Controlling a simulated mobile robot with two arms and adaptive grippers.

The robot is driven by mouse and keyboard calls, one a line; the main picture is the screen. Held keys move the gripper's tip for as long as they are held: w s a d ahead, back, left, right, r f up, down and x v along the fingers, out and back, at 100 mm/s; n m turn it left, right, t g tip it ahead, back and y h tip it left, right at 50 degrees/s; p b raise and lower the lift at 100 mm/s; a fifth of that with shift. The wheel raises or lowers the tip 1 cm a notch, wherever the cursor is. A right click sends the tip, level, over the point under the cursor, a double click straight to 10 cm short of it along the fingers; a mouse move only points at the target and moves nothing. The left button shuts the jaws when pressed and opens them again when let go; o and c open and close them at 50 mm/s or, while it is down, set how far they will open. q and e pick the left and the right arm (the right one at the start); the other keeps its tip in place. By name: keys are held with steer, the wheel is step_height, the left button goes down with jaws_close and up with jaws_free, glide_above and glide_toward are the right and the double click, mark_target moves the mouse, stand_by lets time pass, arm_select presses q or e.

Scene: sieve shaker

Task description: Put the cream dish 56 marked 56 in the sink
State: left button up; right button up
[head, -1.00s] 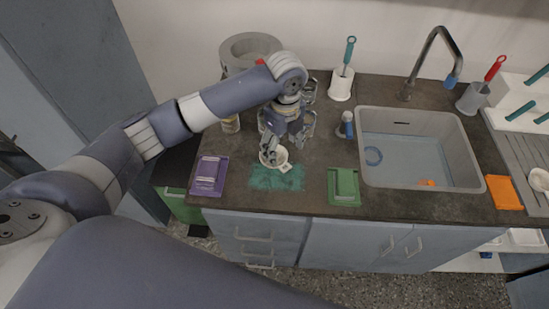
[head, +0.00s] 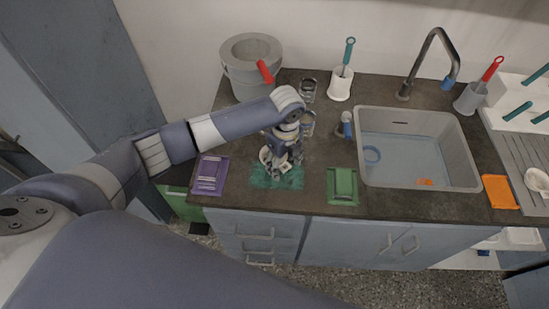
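A small cream dish (head: 265,156) is on the teal mat (head: 262,181) near the counter's front edge. Its right side is hidden behind my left gripper, and no number can be read. My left gripper (head: 278,170) points down at the dish, its fingers low over the mat. Whether the fingers are open or shut on the dish cannot be made out. The grey sink (head: 473,168) is to the right, with a blue ring and a small orange thing in it. My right gripper is not in view.
A purple tray (head: 211,175) is left of the mat and a green one (head: 342,187) right of it. The tap (head: 431,43) arches behind the sink. Another pale dish (head: 537,180) is at far right.

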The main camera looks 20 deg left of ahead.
arm_select(q)
jaws_close()
steer(key=shift+r, duration=0.1)
